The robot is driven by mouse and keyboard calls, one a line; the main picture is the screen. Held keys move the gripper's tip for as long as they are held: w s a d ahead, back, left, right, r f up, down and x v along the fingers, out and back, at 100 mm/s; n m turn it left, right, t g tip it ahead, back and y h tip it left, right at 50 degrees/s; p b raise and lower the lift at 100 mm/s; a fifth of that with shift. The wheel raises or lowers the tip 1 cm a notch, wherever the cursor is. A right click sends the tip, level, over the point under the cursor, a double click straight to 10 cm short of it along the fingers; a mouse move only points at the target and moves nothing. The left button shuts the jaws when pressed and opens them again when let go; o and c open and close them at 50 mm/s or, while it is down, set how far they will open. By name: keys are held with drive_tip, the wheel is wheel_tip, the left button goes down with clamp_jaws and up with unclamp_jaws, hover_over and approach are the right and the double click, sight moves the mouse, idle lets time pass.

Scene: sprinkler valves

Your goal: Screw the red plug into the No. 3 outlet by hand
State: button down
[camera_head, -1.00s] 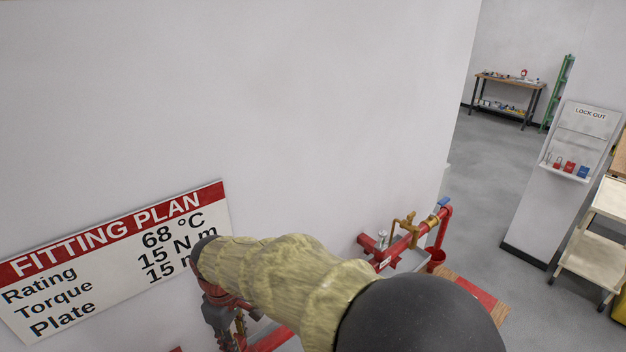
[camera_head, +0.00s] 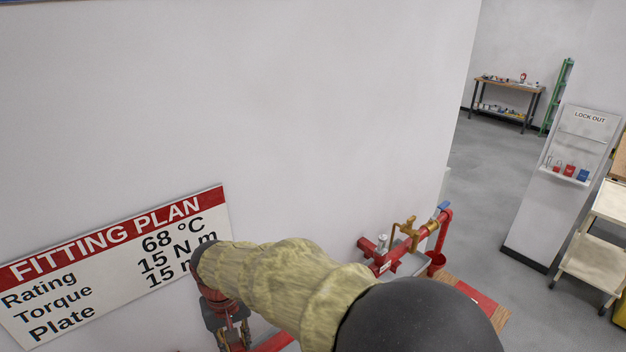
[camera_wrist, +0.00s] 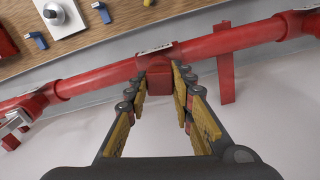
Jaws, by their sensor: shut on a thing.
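My gripper (camera_wrist: 161,82) is shut, with its yellow-padded fingertips on either side of a red piece (camera_wrist: 160,84), which I take to be the red plug. The piece lies right at the underside of the red pipe (camera_wrist: 215,44) in the wrist view. A small label plate (camera_wrist: 154,50) sits on the pipe above it, too blurred to read. I cannot tell which outlet this is, nor whether the plug's thread is engaged. In the head view my gripper (camera_head: 230,328) is partly hidden below my arm.
A brass valve (camera_head: 407,231) on red pipework stands right of my arm. A "FITTING PLAN" sign (camera_head: 115,262) hangs on the wall at left. In the wrist view, a red bracket (camera_wrist: 226,75) drops from the pipe, and a wooden board (camera_wrist: 120,18) with fittings lies beyond.

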drive_tip(key=c, duration=1.5)
unclamp_jaws()
drive_tip(key=shift+o, duration=0.2)
